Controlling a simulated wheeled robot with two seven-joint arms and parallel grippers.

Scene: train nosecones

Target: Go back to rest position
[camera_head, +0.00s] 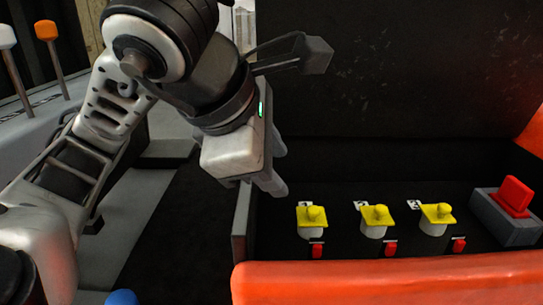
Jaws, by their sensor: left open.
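My left arm comes in from the left and reaches across the upper middle of the head view. My left gripper (277,170) hangs from it, fingers pointing down, near the left edge of the black panel (335,185). It is open with nothing seen between its fingers. It is above and left of the nearest yellow-topped knob (312,216) and apart from it. My right gripper does not show.
Two more yellow-topped knobs (375,217) and (436,215) stand in the row, with small red switches (390,248) before them. A red block on a grey box (505,215) is at right. An orange edge (390,283) runs in front. Levers (47,32) stand at upper left.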

